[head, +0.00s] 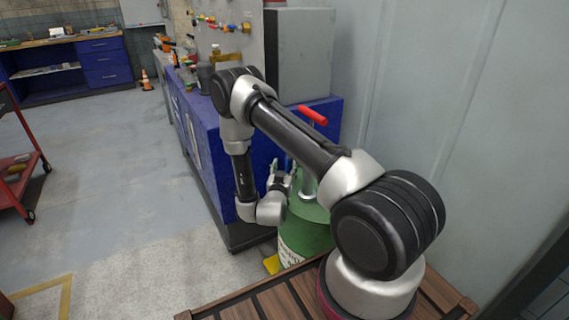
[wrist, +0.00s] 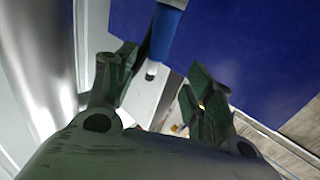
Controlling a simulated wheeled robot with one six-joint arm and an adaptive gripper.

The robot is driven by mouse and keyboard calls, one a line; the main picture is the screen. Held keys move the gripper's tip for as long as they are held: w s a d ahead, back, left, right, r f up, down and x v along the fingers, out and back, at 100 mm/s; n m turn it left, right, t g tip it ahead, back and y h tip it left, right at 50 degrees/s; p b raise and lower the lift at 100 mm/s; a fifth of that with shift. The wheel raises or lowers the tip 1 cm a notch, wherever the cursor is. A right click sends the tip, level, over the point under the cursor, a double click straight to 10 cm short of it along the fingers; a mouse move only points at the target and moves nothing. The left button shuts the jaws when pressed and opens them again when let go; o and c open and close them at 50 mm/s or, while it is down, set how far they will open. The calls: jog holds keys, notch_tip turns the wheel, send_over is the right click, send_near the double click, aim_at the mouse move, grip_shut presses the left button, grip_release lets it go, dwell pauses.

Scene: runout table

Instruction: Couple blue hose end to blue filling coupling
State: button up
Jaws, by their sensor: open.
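My gripper (wrist: 158,78) is open in the wrist view, with one finger on each side and a gap between them. A blue cylindrical piece (wrist: 165,35) with a grey collar at the picture's top edge reaches down beside the left finger. I cannot tell whether it is the blue hose end or the blue filling coupling, or whether it touches the finger. In the head view my gripper (head: 280,177) is small, beside the green cylinder (head: 308,232). A small bit of blue (head: 288,163) shows near it. My arm partly hides this area, and no second blue part is clear.
A pale wall (head: 440,90) closes the right side. Open floor (head: 125,180) lies to the left, with a red cart (head: 20,165).

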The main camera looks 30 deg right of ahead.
jog(key=x, duration=0.7)
jog(key=shift+d, duration=0.4)
grip_shut()
